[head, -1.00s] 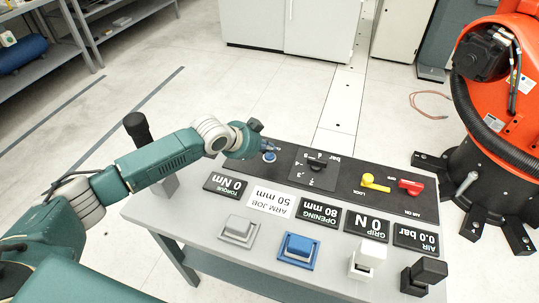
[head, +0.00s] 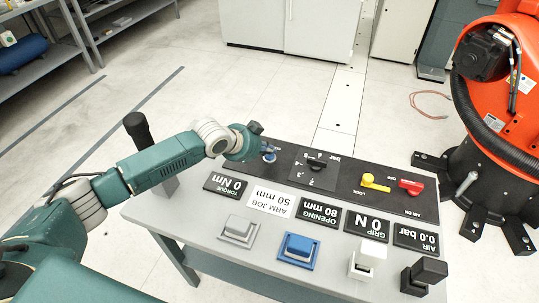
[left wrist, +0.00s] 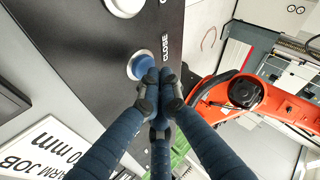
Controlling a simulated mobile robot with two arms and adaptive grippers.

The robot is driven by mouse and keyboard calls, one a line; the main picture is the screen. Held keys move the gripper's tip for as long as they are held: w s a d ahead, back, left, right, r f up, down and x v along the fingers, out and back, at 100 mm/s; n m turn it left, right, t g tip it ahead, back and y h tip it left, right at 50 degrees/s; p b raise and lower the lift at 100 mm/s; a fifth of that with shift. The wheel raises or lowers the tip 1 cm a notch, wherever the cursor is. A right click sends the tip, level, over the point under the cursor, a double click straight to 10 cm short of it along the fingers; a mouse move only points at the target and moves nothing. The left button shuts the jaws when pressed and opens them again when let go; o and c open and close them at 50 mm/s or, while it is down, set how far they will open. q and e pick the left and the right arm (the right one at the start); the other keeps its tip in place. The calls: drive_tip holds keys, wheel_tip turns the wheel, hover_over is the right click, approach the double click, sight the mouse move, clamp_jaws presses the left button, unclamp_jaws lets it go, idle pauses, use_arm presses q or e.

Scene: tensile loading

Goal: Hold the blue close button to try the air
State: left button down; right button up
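The blue close button (left wrist: 141,66) has a pale round rim and sits on the black panel beside the word CLOSE. In the head view the button (head: 269,157) is at the panel's left end, partly covered by my left gripper (head: 267,148). In the left wrist view my left gripper's (left wrist: 158,82) dark fingers are drawn together, with nothing between them. The fingertips overlap the button's lower right edge; I cannot tell whether they touch it. The AIR display (head: 416,239) reads 0.0 bar, GRIP 0 N, OPENING 80 mm. My right gripper is out of view.
The panel also holds a black bar dial (head: 317,163), a yellow lock lever (head: 373,182) and a red air lever (head: 410,187). Blocks, including a blue one (head: 298,249), stand along the grey table's front. An orange robot (head: 505,85) stands at the right.

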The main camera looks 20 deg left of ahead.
sight(268, 157)
use_arm(q)
drive_tip(key=shift+s+f, duration=0.1)
drive_tip(key=shift+f, duration=0.45)
idle(1.4)
drive_tip(key=shift+r, duration=0.1)
drive_tip(key=shift+r+p, duration=0.85)
drive_tip(key=shift+r, duration=0.05)
drive_tip(key=shift+r, duration=0.1)
drive_tip(key=shift+r+p, duration=0.25)
drive_tip(key=shift+p, duration=0.05)
wheel_tip(268, 157, up, 4)
drive_tip(key=p, duration=0.4)
drive_tip(key=shift+r, duration=0.2)
